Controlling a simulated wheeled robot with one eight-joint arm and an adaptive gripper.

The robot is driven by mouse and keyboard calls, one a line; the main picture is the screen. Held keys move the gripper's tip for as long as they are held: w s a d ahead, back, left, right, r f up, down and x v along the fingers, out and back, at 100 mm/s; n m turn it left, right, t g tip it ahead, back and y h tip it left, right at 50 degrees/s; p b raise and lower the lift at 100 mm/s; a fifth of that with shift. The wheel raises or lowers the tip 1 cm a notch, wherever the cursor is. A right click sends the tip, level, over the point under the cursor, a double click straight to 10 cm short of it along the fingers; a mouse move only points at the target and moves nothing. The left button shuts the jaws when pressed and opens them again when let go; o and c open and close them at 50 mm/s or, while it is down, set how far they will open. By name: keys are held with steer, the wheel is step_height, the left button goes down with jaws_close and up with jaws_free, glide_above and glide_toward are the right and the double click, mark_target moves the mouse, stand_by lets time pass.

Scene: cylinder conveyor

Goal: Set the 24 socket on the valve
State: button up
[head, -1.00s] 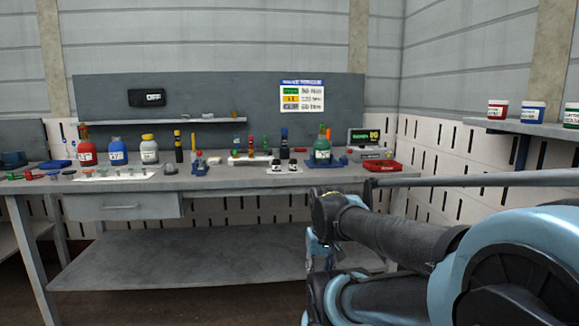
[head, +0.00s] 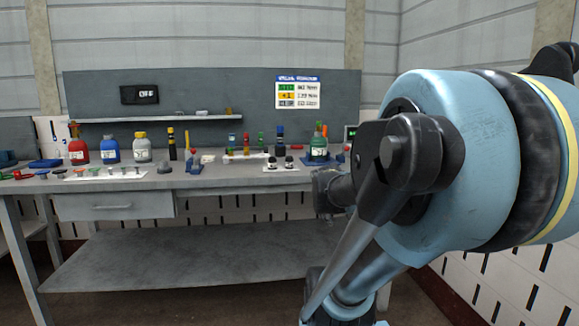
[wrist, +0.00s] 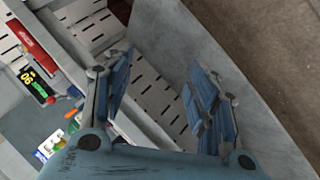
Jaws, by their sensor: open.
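My gripper (wrist: 160,95) is open and empty in the wrist view, with its two blue fingers wide apart in front of the bench's grey lower shelf and the slotted wall. In the head view my arm hides most of the right side, and I cannot make out the fingers there. A green cylinder (head: 318,152) stands upright at the bench's right, with a valve-like top. Red (head: 78,156), blue (head: 111,155) and white (head: 142,155) cylinders stand at the left. Several small socket-like pieces (head: 124,170) lie on a white mat; I cannot tell which is the 24 socket.
The workbench (head: 230,178) carries several small coloured parts along its back. Two dark pieces sit on a white card (head: 282,169). The lower shelf (head: 170,265) is bare.

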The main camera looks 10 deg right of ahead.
mark_target(292, 160)
steer(key=w+d+r+n+t, duration=0.3)
steer(key=w+r+n+t, duration=0.2)
steer(key=w+r+n, duration=0.4)
steer(key=w+d+r+n+t, duration=0.2)
steer(key=w+r+n+t, duration=0.35)
steer(key=w+r, duration=0.45)
steer(key=w+a+f+n+g+y, duration=0.25)
steer(key=f+n+y, duration=0.35)
steer(key=n, duration=0.5)
steer(key=w+a+f+n+g+y, duration=0.1)
steer(key=w+a+f+n+y, duration=0.3)
steer(key=n+y, duration=0.55)
steer(key=w+a, duration=0.1)
steer(key=w, duration=0.2)
steer(key=w+a+n+h, duration=0.1)
steer(key=w+a, duration=0.1)
steer(key=w, duration=0.1)
steer(key=w+a+n+h, duration=0.1)
steer(key=w+a, duration=0.1)
steer(key=w, duration=0.1)
steer(key=shift+w+a+r, duration=0.2)
steer(key=shift+w+a, duration=0.05)
steer(key=shift+w, duration=0.05)
steer(key=shift+a+x, duration=0.2)
steer(key=shift+x, duration=2.65)
steer(key=shift+s+f, duration=0.15)
steer(key=c, duration=1.2)
